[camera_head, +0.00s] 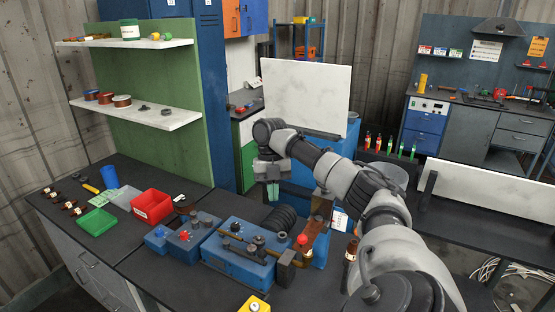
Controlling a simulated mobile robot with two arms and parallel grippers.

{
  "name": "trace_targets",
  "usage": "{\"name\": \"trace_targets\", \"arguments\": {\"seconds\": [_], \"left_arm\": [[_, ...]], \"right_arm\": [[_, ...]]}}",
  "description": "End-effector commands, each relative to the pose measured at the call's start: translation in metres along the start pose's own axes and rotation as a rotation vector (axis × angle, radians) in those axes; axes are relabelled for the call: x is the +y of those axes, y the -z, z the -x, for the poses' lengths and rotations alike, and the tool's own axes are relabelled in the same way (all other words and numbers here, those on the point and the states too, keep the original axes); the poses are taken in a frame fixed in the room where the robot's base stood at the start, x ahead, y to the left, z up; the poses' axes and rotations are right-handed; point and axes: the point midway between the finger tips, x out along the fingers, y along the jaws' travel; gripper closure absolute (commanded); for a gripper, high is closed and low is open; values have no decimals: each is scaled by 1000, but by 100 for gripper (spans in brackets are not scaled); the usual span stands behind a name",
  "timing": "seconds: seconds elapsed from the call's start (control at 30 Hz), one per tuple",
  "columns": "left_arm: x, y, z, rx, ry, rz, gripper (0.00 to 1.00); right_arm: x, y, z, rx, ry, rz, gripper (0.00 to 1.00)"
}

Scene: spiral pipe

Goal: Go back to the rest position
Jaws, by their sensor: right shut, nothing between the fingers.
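My right arm comes in from the lower right and reaches up over the dark bench. Its right gripper (272,192) points down, with greenish fingertips shut and nothing between them. It hangs above the bench, just behind the blue bench machine (238,262) and a black ribbed coil (279,221). My left gripper does not show in this view.
A white panel (305,95) stands behind the arm. Brown bottles stand near the forearm. Shelves are at left.

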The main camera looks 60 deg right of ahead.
Motion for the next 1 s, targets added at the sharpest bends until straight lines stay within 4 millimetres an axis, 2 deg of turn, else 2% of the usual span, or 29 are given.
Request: {"name": "trace_targets", "arguments": {"seconds": [0.13, 0.37, 0.47, 0.53, 0.57, 0.67, 0.77, 0.8, 0.87, 0.9, 0.97, 1.0], "left_arm": [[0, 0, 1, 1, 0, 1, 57], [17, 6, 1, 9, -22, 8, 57], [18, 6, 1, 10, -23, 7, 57], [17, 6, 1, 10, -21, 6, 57], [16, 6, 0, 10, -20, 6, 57], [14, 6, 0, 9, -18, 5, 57], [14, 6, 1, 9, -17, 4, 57], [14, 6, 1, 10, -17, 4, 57], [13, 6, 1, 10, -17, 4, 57], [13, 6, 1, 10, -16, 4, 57], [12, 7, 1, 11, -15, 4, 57], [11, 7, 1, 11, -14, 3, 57]], "right_arm": [[2, 1, 11, -1, -1, 0, 100], [2, 1, 12, 0, 0, 0, 100], [6, 2, 7, -1, 9, -6, 100], [15, 4, -8, -6, 35, -25, 100], [21, 5, -18, -12, 52, -40, 100], [50, 16, -67, -49, 121, -115, 100], [82, 40, -132, -116, 165, -226, 100], [93, 54, -158, -146, 164, -277, 100], [108, 77, -194, -187, 146, -363, 100], [117, 96, -218, -210, 121, -427, 100], [128, 127, -250, -237, 64, -540, 100], [134, 150, -269, -247, 12, -631, 100]]}}
